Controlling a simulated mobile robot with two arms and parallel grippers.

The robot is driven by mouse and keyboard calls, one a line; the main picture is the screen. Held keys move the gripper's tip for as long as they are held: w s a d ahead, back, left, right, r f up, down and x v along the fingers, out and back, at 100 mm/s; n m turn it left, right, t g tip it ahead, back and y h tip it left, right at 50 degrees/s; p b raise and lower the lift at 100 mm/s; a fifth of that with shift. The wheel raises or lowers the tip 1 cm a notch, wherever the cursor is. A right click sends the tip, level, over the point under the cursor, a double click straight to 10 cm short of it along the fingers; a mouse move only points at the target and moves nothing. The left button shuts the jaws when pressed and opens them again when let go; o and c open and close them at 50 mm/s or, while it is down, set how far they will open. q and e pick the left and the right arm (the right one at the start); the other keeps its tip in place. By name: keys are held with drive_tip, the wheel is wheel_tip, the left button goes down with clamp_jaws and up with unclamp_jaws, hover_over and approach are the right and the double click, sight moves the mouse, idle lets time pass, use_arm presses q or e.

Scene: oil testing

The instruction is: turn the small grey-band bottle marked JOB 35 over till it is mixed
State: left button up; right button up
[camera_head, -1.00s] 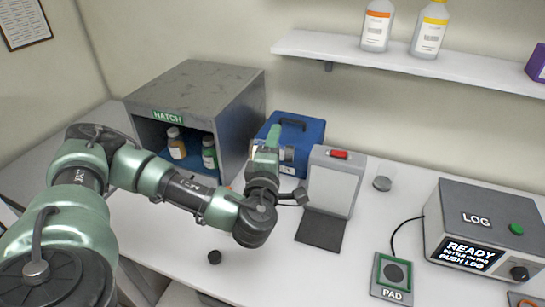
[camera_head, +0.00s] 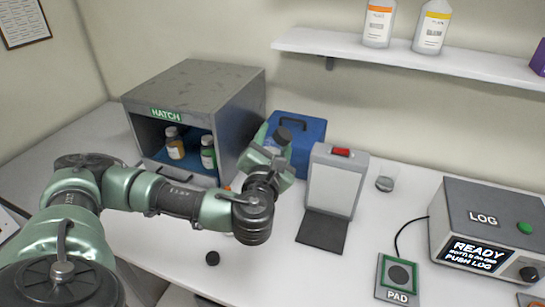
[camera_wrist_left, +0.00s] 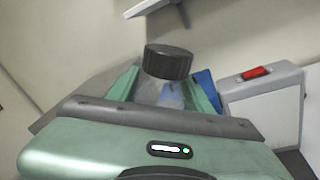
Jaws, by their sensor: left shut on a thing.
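My left gripper (camera_head: 270,146) is shut on a small bottle (camera_wrist_left: 166,94), held in the air in front of the blue case. The bottle's black cap (camera_head: 282,136) points up and towards the head camera. In the left wrist view the black cap (camera_wrist_left: 168,62) stands above the fingers, with part of a clear, pale body between them. The fingers hide most of the bottle; its band and job mark cannot be read. My right gripper is not in view.
A grey hatch (camera_head: 190,83) holds two bottles at left. A blue case (camera_head: 308,135) and a white light box with a red switch (camera_head: 334,186) stand behind. A small black round thing (camera_head: 212,258) lies in front.

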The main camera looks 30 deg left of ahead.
use_arm(q)
drive_tip(key=n+b, duration=0.3)
drive_tip(key=n, duration=0.4)
drive_tip(key=shift+r, duration=0.1)
drive_tip(key=n+b, duration=0.3)
drive_tip(key=n, duration=0.4)
